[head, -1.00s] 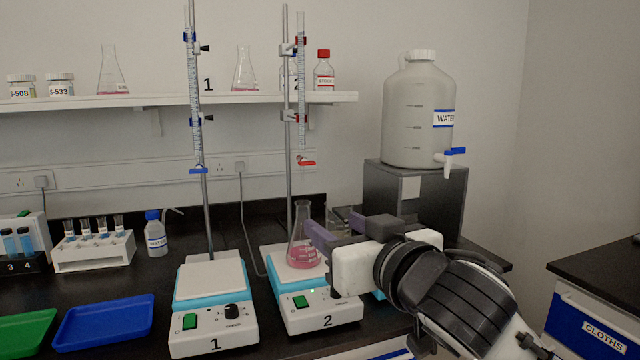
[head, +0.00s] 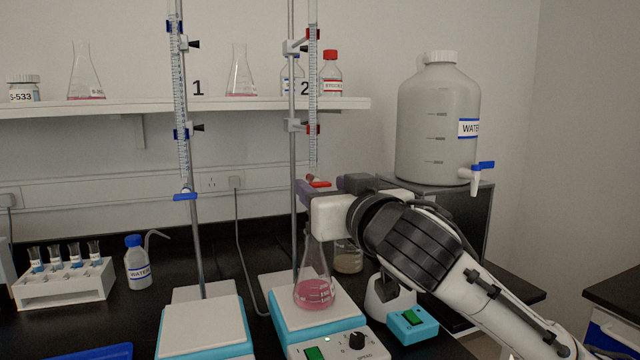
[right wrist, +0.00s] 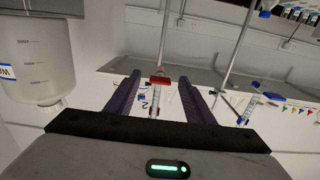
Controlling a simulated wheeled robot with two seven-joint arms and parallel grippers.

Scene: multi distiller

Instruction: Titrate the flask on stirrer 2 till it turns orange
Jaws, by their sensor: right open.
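The flask (head: 315,291) on stirrer 2 (head: 290,318) holds pink liquid and stands upright under burette 2 (head: 313,90). The red stopcock of burette 2 (head: 319,184) is just beside my right gripper (head: 306,188) in the head view. My right gripper also shows in the right wrist view (right wrist: 160,84), open, with its purple fingers on either side of the red stopcock (right wrist: 160,80). I cannot tell whether a finger touches it. The gripper hides part of the flask's neck. My left gripper is not in view.
Stirrer 1 (head: 203,325) stands to the left under the blue-tapped burette 1 (head: 180,100). The water carboy (head: 437,120) stands on a dark stand at the right. A small turquoise device (head: 412,325) and a beaker (head: 348,258) are near my right arm.

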